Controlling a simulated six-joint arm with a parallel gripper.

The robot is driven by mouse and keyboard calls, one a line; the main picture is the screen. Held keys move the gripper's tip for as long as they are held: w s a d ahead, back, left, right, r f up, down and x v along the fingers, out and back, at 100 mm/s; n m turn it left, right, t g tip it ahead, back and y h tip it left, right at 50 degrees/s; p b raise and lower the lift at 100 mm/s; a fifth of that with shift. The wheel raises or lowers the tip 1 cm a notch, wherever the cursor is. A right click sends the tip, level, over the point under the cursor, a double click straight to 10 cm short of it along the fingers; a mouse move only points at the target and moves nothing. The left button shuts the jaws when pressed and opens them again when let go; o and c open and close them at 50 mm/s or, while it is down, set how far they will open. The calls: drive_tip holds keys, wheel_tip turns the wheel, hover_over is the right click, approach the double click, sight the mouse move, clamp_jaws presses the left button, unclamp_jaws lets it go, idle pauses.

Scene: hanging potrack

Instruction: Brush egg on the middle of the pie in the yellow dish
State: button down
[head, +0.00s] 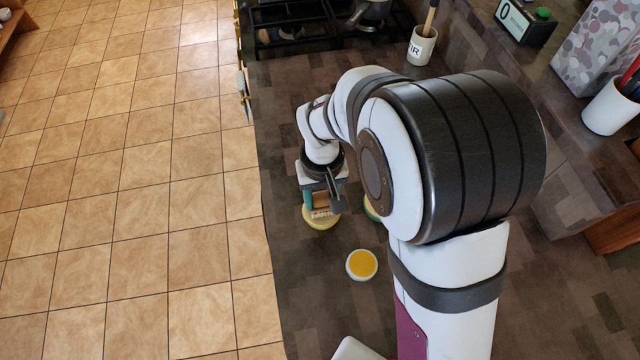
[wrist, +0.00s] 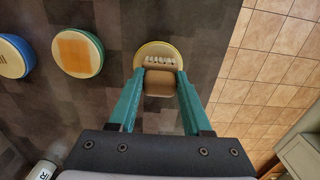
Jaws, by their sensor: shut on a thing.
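My gripper (wrist: 160,80) is shut on a brush (wrist: 158,83) with a tan body and a row of pale bristles. In the wrist view, the bristles overlap the pale pie (wrist: 158,48) in the yellow dish (wrist: 138,53). I cannot tell whether they touch it. In the head view, my gripper (head: 321,200) is over the near edge of the counter's floor side, and the yellow dish (head: 322,225) shows below it, partly covered. A white bowl of yellow egg (head: 361,264) stands below and right of it.
In the wrist view, a green dish (wrist: 98,65) holds a pie with an orange patch, and a blue dish (wrist: 20,75) is farther left. The counter (head: 310,300) ends at the tiled floor on the left. A utensil crock (head: 421,48) and a stove (head: 300,22) are at the back.

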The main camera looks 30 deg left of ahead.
drive_tip(key=shift+s+d, duration=0.8)
drive_tip(key=shift+s, duration=0.1)
drive_tip(key=shift+w+a+r, duration=0.15)
drive_tip(key=shift+w+a, duration=0.95)
drive_tip(key=shift+w, duration=0.15)
drive_tip(key=shift+w+a+r, duration=0.1)
drive_tip(key=shift+w+a, duration=0.95)
drive_tip(key=shift+w, duration=0.15)
drive_tip(key=shift+w+a+r, duration=0.1)
drive_tip(key=shift+r, duration=0.2)
wheel_tip(320, 180, up, 7)
drive_tip(key=shift+f, duration=0.2)
